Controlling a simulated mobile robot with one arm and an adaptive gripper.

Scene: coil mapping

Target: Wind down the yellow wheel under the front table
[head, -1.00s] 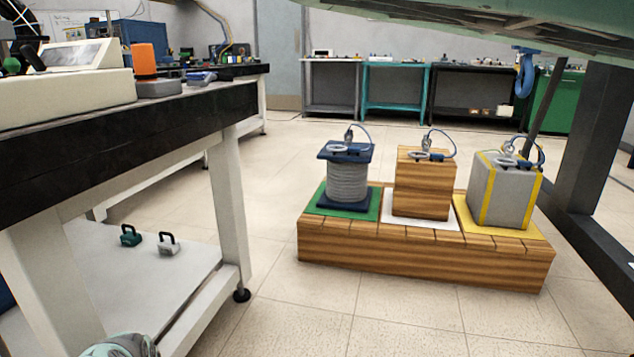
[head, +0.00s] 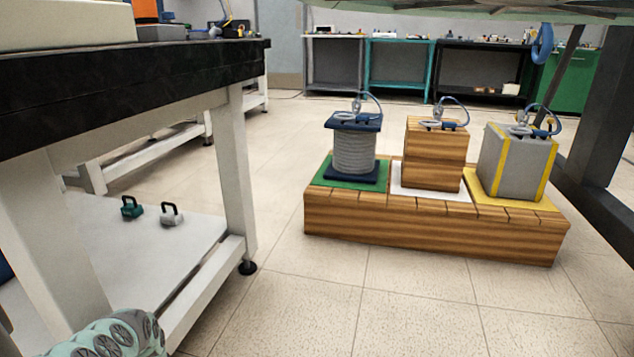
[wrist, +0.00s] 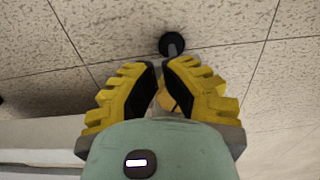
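The front table (head: 130,95) stands at the left in the head view, with a dark top and white legs. A black foot (head: 248,267) is under its nearest visible leg. In the wrist view, a black foot (wrist: 172,44) on a grey stem lies just beyond my gripper (wrist: 163,74). A small yellow part (wrist: 165,100), likely the yellow wheel, shows between the fingers and is mostly hidden. The yellow fingers with black pads stand apart with a narrow gap. I see no clear contact with the part. My gripper is outside the head view.
A wooden platform (head: 420,235) bears a grey coil (head: 354,152), a wooden block (head: 432,160) and a grey block with yellow edges (head: 510,165). Two small padlock-shaped weights (head: 131,208) (head: 171,215) sit on the table's lower shelf. The floor between table and platform is clear.

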